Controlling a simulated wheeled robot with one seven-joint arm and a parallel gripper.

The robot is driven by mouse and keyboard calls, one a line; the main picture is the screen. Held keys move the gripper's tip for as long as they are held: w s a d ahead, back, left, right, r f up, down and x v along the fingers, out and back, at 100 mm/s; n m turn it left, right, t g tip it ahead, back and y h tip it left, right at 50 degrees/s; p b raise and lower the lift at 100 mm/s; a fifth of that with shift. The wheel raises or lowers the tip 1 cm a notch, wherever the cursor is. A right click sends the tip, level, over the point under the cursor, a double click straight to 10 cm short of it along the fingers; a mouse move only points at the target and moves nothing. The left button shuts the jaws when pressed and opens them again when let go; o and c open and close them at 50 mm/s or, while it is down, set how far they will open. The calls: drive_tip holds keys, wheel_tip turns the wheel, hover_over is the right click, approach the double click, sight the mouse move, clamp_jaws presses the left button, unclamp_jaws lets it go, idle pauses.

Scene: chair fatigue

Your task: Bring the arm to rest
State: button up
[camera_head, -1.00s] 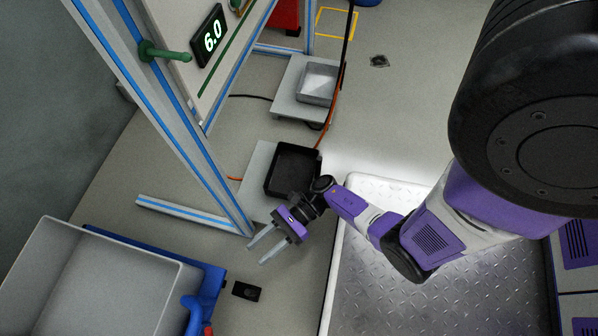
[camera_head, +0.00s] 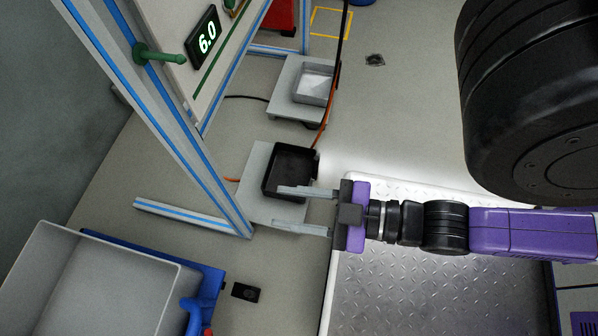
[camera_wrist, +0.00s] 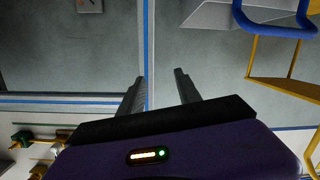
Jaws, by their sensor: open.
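My gripper (camera_head: 305,210) is open and empty in the head view. Its two grey fingers point left, and the upper one overlaps the black tray (camera_head: 290,190) in the picture; I cannot tell the height gap. My arm stretches from the right edge to the gripper, over the metal tread plate. In the wrist view my gripper (camera_wrist: 157,85) also shows two spread fingers with nothing between them.
A blue-and-grey frame with a display reading 6.0 (camera_head: 207,38) stands at the left. A grey bin (camera_head: 90,270) is at the lower left, with a small black box (camera_head: 245,292) on the floor beside it. A second platform holds a metal tray (camera_head: 314,83).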

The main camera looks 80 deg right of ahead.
drive_tip(key=m, duration=0.1)
drive_tip(key=s+m+g, duration=0.1)
drive_tip(key=shift+s+a+r+m, duration=0.1)
drive_tip(key=shift+s+a+m, duration=0.1)
drive_tip(key=shift+a+m, duration=0.15)
wheel_tip(320, 180, up, 42)
drive_tip(key=p, duration=4.1)
drive_tip(key=shift+p, duration=0.4)
